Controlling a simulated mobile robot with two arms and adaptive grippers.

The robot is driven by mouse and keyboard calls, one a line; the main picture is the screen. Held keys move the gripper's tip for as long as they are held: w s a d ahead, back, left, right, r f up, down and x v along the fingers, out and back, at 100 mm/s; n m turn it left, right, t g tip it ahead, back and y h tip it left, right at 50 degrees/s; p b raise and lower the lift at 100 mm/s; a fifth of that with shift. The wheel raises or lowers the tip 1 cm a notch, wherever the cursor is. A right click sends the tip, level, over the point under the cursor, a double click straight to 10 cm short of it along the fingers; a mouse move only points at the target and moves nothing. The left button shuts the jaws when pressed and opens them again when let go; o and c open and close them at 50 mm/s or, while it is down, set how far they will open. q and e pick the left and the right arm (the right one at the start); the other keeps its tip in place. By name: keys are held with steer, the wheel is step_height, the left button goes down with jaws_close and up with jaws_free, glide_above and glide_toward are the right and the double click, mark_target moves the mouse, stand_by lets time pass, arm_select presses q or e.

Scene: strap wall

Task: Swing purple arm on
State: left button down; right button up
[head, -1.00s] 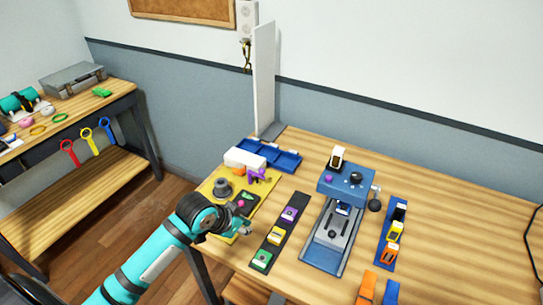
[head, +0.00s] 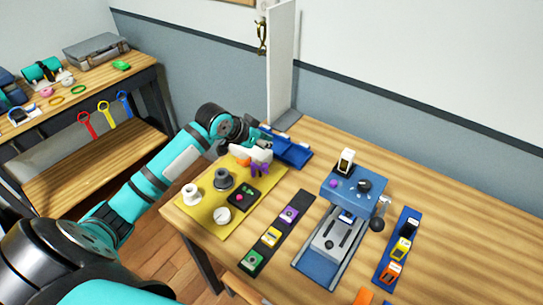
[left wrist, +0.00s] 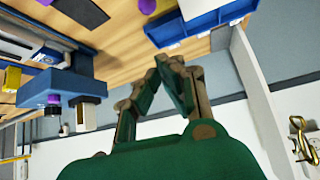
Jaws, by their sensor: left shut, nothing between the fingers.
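The purple arm (head: 260,170) is a small purple piece near the far end of the yellow board (head: 212,207), beside an orange piece (head: 243,161) and a white block (head: 258,154). Its exact pose is too small to tell. My left gripper (head: 252,134) is above and behind the white block, close to the blue tray (head: 290,149), apart from the purple arm. In the left wrist view its fingers (left wrist: 165,68) are closed together with nothing between them. My right gripper is not in view.
Grey and white knobs and a black pad with buttons (head: 243,195) sit on the yellow board. A dark strip with coloured blocks (head: 270,237) and a blue press (head: 352,187) stand to the right. A white upright panel (head: 281,65) rises behind the tray.

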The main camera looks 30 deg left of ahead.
arm_select(q)
step_height(320, 180, down, 8)
steer(key=w+p, duration=0.2)
steer(key=p, duration=0.2)
steer(key=shift+d+r, duration=0.25)
steer(key=shift+d, duration=0.05)
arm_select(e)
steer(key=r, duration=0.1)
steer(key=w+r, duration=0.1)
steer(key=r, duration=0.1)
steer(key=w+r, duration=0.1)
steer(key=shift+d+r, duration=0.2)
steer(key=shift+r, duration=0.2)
arm_select(q)
steer(key=shift+w, duration=0.1)
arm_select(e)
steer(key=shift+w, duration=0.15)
